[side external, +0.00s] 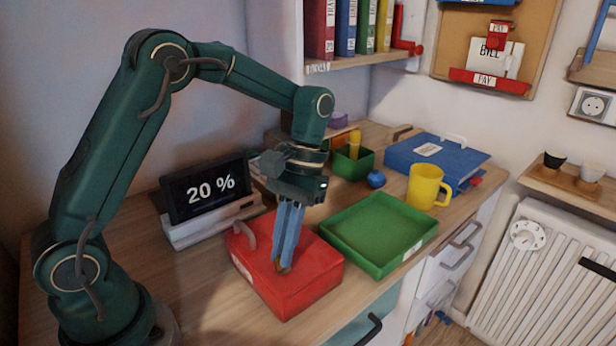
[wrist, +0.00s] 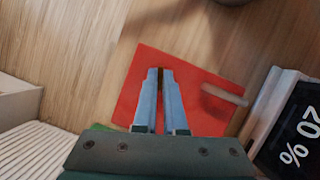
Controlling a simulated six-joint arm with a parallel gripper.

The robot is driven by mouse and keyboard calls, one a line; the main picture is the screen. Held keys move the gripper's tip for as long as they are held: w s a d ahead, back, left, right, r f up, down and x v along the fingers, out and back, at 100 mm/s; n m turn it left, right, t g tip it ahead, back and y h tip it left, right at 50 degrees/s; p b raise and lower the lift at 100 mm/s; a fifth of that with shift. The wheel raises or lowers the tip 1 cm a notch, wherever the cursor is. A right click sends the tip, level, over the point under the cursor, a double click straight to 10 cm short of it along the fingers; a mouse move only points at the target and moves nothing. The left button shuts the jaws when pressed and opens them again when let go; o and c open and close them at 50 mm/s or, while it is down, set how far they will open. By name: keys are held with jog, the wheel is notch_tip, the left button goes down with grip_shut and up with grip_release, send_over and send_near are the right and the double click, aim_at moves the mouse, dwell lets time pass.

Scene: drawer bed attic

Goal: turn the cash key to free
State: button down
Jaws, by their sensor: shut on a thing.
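The red cash box (side external: 318,268) sits on the desk with a pale curved handle (side external: 246,236) on its lid. My gripper (side external: 283,268) points down over the box lid, its blue fingers close together. A small brass-coloured piece, seemingly the cash key (side external: 286,268), shows at the fingertips, and my gripper is shut on it. In the wrist view the red box (wrist: 137,98) lies under the fingers (wrist: 160,72), with a dark brownish strip between them. The key's turn angle and any marking on the lid are hidden or too small to tell.
A display reading "20 %" (side external: 205,190) stands left of the box. A green tray (side external: 378,232) is close on the right. A yellow mug (side external: 424,186), blue binder (side external: 435,152), blue ball (side external: 376,179) and green pot (side external: 352,163) stand behind. Bare desk lies in front left.

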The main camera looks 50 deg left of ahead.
aim_at(296, 261)
jog(key=shift+d+m+y, duration=0.1)
jog(key=shift+m+y, duration=0.6)
jog(key=shift+m, duration=0.9)
jog(key=c, duration=1)
grip_release()
jog(key=shift+v, duration=2.55)
